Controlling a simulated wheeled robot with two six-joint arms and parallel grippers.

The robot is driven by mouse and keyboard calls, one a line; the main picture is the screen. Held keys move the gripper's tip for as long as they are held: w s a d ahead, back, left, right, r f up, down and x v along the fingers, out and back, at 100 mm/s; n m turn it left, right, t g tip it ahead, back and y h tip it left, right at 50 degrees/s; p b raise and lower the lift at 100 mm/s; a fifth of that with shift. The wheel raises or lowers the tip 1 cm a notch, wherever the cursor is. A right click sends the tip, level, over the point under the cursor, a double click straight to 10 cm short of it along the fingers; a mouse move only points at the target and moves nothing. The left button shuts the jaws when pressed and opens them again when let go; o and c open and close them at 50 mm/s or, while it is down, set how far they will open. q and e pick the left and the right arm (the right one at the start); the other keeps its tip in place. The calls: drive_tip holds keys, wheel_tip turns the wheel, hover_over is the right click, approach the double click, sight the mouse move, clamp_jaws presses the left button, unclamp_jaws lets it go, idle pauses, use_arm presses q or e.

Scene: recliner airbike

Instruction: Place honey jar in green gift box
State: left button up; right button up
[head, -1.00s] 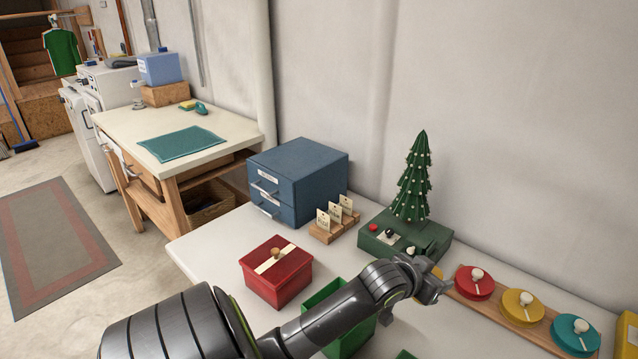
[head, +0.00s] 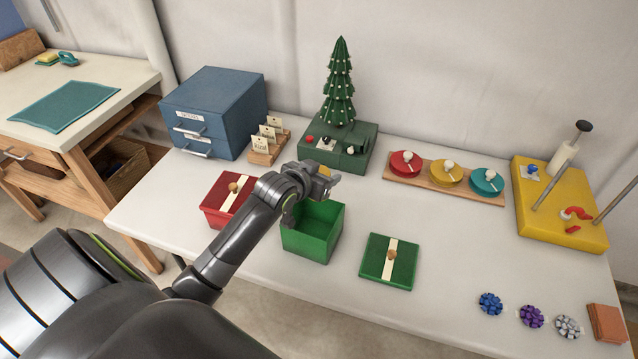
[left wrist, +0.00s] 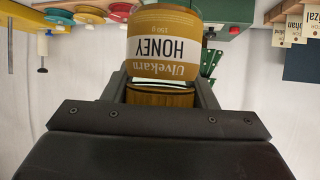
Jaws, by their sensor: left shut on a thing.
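The honey jar (left wrist: 162,45) has a yellow label reading HONEY and a wooden lid. It appears upside down in the left wrist view, between the fingers of my left gripper (left wrist: 160,92), which is shut on it. In the head view my left gripper (head: 322,182) is over the back edge of the open green gift box (head: 308,246), and only a bit of yellow jar shows behind it. The box's visible interior looks empty. Its green lid (head: 375,262), with a cream band and a knob, lies apart on the table to the right. My right gripper is not in view.
A closed red gift box (head: 216,216) stands left of the green one, partly behind my arm. A green tree stand (head: 357,160) is behind. A board of coloured spools (head: 444,184), a yellow stand (head: 560,225) and several bows (head: 531,316) are to the right.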

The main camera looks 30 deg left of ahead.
use_arm(q)
wheel_tip(320, 180, down, 4)
drive_tip(key=shift+s+r, duration=0.1)
drive_tip(key=shift+r, duration=0.1)
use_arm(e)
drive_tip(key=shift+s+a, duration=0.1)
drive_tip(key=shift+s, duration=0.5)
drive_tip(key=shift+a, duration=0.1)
use_arm(q)
drive_tip(key=shift+a+f, duration=0.1)
drive_tip(key=shift+f, duration=0.55)
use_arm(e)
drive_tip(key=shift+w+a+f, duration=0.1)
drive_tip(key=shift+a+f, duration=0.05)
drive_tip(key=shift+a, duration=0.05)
use_arm(q)
drive_tip(key=o, duration=1.2)
drive_tip(key=shift+c, duration=0.2)
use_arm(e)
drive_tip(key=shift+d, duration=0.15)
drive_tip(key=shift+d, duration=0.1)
